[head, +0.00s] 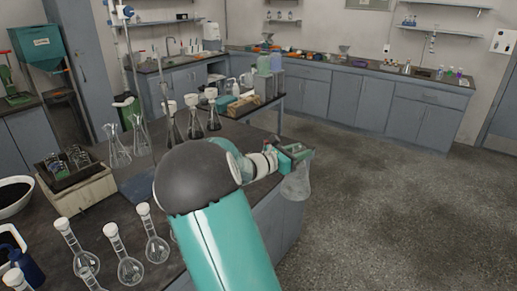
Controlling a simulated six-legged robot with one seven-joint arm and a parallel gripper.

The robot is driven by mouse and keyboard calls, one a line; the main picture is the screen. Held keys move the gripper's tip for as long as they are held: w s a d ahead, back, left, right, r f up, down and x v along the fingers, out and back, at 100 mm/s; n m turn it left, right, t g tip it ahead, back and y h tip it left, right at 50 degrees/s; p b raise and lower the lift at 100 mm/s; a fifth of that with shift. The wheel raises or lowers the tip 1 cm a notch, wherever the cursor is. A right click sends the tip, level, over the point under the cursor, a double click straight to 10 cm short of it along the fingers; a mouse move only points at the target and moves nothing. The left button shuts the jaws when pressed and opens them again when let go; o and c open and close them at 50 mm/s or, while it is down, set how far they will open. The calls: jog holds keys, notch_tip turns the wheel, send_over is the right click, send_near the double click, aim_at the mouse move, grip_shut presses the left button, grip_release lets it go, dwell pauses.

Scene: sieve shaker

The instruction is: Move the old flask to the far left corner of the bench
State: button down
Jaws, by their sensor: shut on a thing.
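My gripper (304,155) is right of the picture's middle, at the end of my teal arm, which crosses the bench. It is shut on a clear, greyish flask (296,186), which hangs below the jaws. In the picture the flask lies past the bench's right edge, against the floor. My gripper hides its top. The dark-topped bench (105,206) fills the lower left. Clear conical flasks (118,155) stand toward its far left part. I cannot tell by marking which flask is old.
Several white-capped round flasks (130,270) stand at the near left. White-topped flasks (194,128) stand at the far side. Open floor (390,220) lies right of the bench.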

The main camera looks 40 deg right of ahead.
jog(key=s+d+f+m+g+y, duration=0.1)
jog(key=s+d+m+g, duration=0.1)
jog(key=s+d, duration=0.5)
jog(key=shift+s+d+g, duration=0.4)
jog(key=shift+s+g, duration=0.15)
jog(key=shift+g, duration=0.25)
